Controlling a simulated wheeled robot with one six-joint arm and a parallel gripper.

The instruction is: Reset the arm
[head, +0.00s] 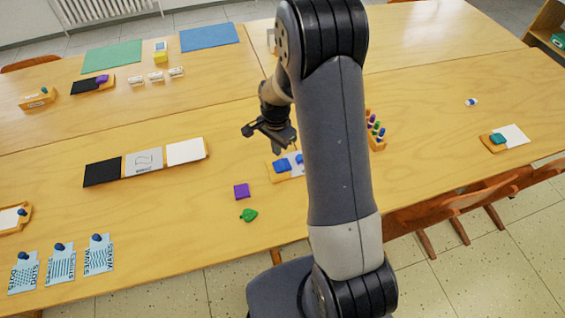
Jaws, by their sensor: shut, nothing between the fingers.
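My gripper (266,134) is in the upper middle of the head view, at the end of my raised, bent grey arm. It hangs above the wooden table (215,220) and is shut, with nothing seen between its fingers. It is apart from the objects below it. My arm's upright link hides part of the table behind it.
A holder with coloured markers (376,136) stands right of my arm. Chairs (455,205) stand at the table's right front edge.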

